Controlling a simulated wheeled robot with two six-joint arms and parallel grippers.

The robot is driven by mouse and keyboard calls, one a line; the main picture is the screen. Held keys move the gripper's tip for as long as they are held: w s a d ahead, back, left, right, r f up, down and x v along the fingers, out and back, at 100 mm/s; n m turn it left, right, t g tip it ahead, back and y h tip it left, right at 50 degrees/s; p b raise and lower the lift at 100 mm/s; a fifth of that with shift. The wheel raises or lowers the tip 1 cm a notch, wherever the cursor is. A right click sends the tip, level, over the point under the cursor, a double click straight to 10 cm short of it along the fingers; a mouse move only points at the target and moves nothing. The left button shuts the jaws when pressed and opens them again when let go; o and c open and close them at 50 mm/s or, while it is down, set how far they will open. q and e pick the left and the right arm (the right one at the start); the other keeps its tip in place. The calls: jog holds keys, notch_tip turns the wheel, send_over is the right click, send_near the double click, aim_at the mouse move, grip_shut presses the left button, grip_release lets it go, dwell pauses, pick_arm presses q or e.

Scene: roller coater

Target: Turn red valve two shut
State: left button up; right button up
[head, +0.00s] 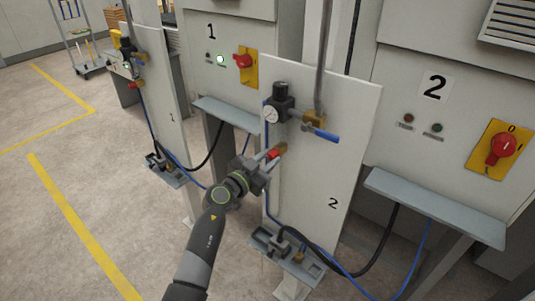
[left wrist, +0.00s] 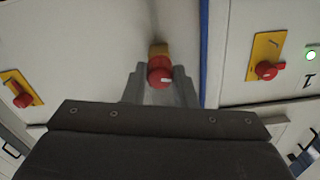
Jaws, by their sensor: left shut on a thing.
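The red valve two (head: 273,154) is a small red knob on a brass body, on the white panel marked 2 (head: 340,150). In the left wrist view the red knob (left wrist: 160,72), with a white mark on its face, sits between my two grey fingers, its brass body behind it. My left gripper (head: 268,161) is shut on this knob, reaching in from the lower left; the gripper also shows in the left wrist view (left wrist: 160,83). The fingers partly cover the knob in the head view. My right gripper is not in view.
Above the valve are a pressure gauge (head: 271,115) and a blue lever handle (head: 327,136). A grey tray with fittings (head: 306,273) and loose hoses lie below. Cabinet 2 has a red rotary switch (head: 503,146) on a yellow plate.

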pick_arm(q)
jog(key=shift+r+m+p, duration=0.1)
jog(key=shift+m+p, duration=0.7)
jog(key=shift+m, duration=0.1)
jog(key=shift+m+p, duration=0.3)
jog(key=shift+m, duration=0.3)
jog(key=o, duration=1)
jog(key=shift+a, duration=0.1)
jog(key=p+v, duration=0.1)
jog(key=v, duration=1.6)
jog(key=shift+s+p, duration=0.2)
jog(key=shift+p, duration=0.1)
